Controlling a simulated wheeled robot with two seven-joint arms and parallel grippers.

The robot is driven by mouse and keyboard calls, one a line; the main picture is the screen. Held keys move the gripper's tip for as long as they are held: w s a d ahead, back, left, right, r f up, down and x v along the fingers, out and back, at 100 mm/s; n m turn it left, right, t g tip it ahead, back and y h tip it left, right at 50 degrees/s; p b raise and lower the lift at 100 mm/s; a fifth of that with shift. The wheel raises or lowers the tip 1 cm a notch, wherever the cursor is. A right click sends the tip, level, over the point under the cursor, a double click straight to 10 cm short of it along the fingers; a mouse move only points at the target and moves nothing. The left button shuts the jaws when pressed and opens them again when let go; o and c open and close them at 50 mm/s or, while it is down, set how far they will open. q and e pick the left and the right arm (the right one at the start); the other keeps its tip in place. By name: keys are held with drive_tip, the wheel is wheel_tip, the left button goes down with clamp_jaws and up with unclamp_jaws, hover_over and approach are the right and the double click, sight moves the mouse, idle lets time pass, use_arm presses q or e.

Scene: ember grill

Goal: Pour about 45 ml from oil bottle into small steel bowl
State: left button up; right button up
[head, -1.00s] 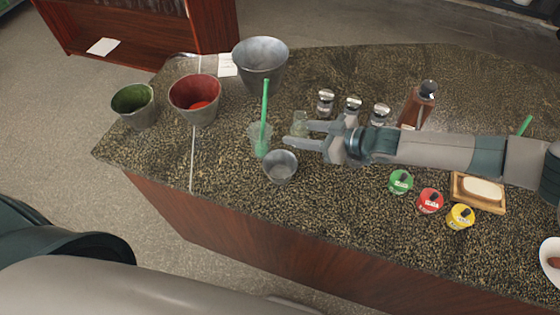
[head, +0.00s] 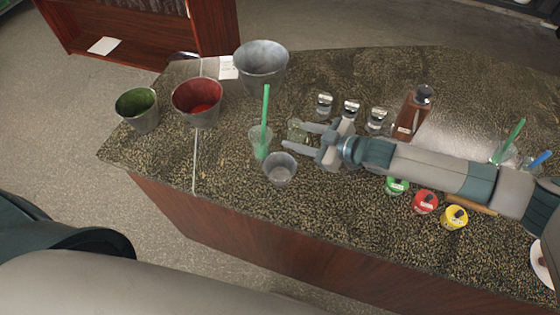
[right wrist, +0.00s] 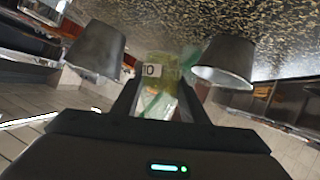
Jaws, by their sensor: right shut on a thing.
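The oil bottle (head: 297,130) is a small clear bottle with yellow-green contents, between the fingers of my right gripper (head: 294,136). In the right wrist view the bottle (right wrist: 155,72) shows part of its label, and the fingers close on it from both sides. That view is roughly upside down, so the bottle looks near upright; its exact tilt is unclear. The small steel bowl (head: 280,170) stands on the counter just in front of the bottle in the head view, and shows at right in the wrist view (right wrist: 226,62). Its inside shows no clear liquid. My left gripper is out of view.
A glass with a green utensil (head: 262,140) stands close left of the bottle. A large steel bucket (head: 261,66), red-lined bucket (head: 197,103) and green-lined bucket (head: 138,110) stand farther left. Shakers (head: 350,110), a brown bottle (head: 412,112) and coloured tins (head: 425,202) surround my right arm.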

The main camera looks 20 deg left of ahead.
drive_tip(key=shift+s+r, duration=0.2)
drive_tip(key=shift+r, duration=0.25)
drive_tip(key=shift+s+a+n+t, duration=0.15)
drive_tip(key=shift+s+n+t, duration=0.2)
drive_tip(key=shift+n+t, duration=0.4)
drive_tip(key=shift+s+a+f+n+t+b, duration=0.1)
drive_tip(key=shift+s+f+n+t+b, duration=0.2)
drive_tip(key=shift+n+b, duration=0.5)
drive_tip(key=n+b, duration=0.1)
drive_tip(key=b, duration=0.1)
drive_tip(key=f+n+t+b, duration=0.1)
drive_tip(key=b, duration=0.2)
drive_tip(key=shift+w+f+t+h, duration=0.15)
drive_tip(key=shift+t+h, duration=0.1)
drive_tip(key=shift+h, duration=0.05)
drive_tip(key=shift+w+r+n+t+b, duration=0.2)
drive_tip(key=shift+r+n+t+b, duration=0.15)
drive_tip(key=shift+r, duration=0.4)
drive_tip(key=shift+r+b, duration=0.15)
drive_tip(key=shift+b, duration=0.25)
drive_tip(key=shift+w+n+t+b, duration=0.1)
drive_tip(key=shift+n+t+b, duration=0.45)
drive_tip(key=shift+n+b, duration=0.75)
drive_tip(key=shift+f+n+t+b, duration=0.3)
drive_tip(key=shift+n+b, duration=0.1)
drive_tip(key=shift+b, duration=0.35)
